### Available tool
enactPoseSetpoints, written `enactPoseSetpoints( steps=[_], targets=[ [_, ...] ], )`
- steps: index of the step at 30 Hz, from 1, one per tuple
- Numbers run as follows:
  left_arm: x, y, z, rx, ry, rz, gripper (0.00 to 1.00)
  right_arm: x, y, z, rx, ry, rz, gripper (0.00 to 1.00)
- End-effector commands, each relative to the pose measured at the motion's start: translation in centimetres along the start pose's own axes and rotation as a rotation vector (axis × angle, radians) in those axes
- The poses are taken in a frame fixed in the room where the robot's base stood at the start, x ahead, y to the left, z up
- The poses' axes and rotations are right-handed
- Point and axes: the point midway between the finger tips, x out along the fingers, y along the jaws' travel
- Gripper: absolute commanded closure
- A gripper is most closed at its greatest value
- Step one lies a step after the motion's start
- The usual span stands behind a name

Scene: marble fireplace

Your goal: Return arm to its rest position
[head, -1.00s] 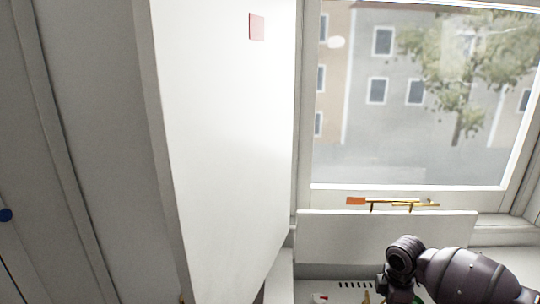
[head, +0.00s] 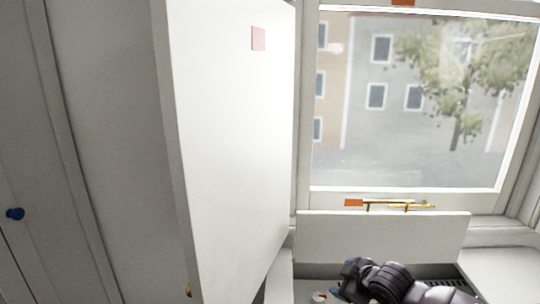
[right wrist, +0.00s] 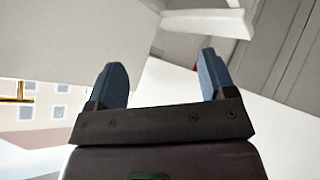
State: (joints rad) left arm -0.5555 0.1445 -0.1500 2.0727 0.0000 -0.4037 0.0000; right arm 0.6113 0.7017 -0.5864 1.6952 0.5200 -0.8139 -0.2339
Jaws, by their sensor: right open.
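My right gripper (right wrist: 162,82) shows in the right wrist view with its two blue-grey fingers wide apart and nothing between them. In the head view my dark right arm comes in low at the right, and its gripper (head: 346,278) is at the bottom, just in front of the white panel (head: 385,236) below the window. Its fingertips are hard to make out there. My left gripper is not in view.
A tall white door panel (head: 225,150) stands open left of the window (head: 410,100). A gold handle (head: 400,206) is on the window's lower frame. A small red and white object (head: 319,297) lies at the bottom edge.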

Motion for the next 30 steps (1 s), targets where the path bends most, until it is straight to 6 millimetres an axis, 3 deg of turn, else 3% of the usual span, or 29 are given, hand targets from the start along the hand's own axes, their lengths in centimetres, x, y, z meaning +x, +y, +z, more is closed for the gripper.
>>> enactPoseSetpoints(
  steps=[7,14,23,30],
  targets=[
    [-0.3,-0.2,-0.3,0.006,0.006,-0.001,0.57,-2.6,-4.9,-0.2,0.187,0.213,0.094,0.23],
    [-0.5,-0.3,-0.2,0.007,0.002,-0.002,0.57,-6.1,-8.3,2.4,0.346,0.307,0.188,0.23],
    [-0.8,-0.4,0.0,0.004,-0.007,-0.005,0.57,-11.3,-12.7,9.0,0.513,0.276,0.31,0.23],
    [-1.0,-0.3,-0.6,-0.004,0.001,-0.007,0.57,-15.6,-17.9,16.0,0.65,0.129,0.366,0.23]
  ],
)
